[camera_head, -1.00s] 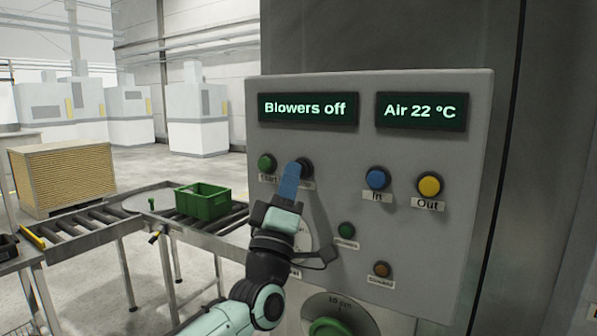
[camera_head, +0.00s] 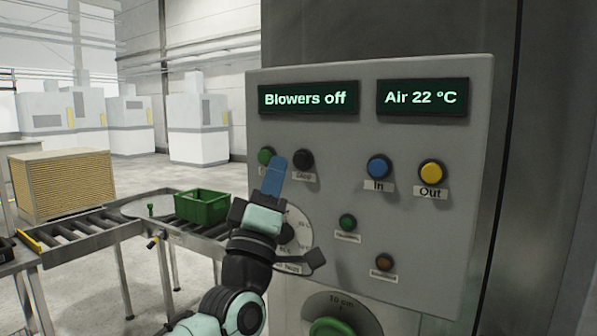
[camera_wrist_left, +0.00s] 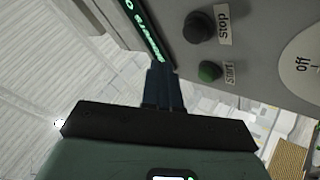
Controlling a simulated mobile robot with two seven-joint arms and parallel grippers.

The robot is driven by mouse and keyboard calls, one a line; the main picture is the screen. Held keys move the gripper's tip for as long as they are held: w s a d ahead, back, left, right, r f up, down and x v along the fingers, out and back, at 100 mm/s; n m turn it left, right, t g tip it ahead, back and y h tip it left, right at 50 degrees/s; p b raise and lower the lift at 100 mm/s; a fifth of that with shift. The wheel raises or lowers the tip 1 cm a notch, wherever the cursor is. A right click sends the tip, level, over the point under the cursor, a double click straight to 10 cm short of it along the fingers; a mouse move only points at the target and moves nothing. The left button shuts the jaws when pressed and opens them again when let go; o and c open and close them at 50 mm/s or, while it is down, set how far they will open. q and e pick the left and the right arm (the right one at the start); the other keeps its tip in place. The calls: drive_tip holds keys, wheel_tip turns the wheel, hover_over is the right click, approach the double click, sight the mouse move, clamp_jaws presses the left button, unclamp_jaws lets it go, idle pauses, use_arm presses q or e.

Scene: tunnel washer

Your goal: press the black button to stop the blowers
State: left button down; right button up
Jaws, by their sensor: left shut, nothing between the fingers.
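The black button (camera_head: 302,159), labelled Stop, sits on the grey control panel (camera_head: 330,235), just right of the green Start button (camera_head: 266,156). The display (camera_head: 308,99) above reads "Blowers off". My left gripper (camera_head: 274,163) is shut and empty, its blue fingers pointing up in front of the panel, left of the black button and apart from it in the picture. The fingers partly cover the Start label. In the left wrist view the black button (camera_wrist_left: 199,27) and green button (camera_wrist_left: 210,71) lie right of the fingers (camera_wrist_left: 163,85). My right gripper is not in view.
The panel also carries a blue In button (camera_head: 379,167), a yellow Out button (camera_head: 431,173), smaller buttons and a dial (camera_head: 297,228) partly behind my gripper. A green crate (camera_head: 202,207) stands on the roller conveyor at left, near a stacked tan block (camera_head: 62,183).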

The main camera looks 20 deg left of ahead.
use_arm(q)
drive_tip(key=shift+s+a+b, duration=0.1)
drive_tip(key=shift+s+b, duration=0.35)
drive_tip(key=shift+s, duration=0.45)
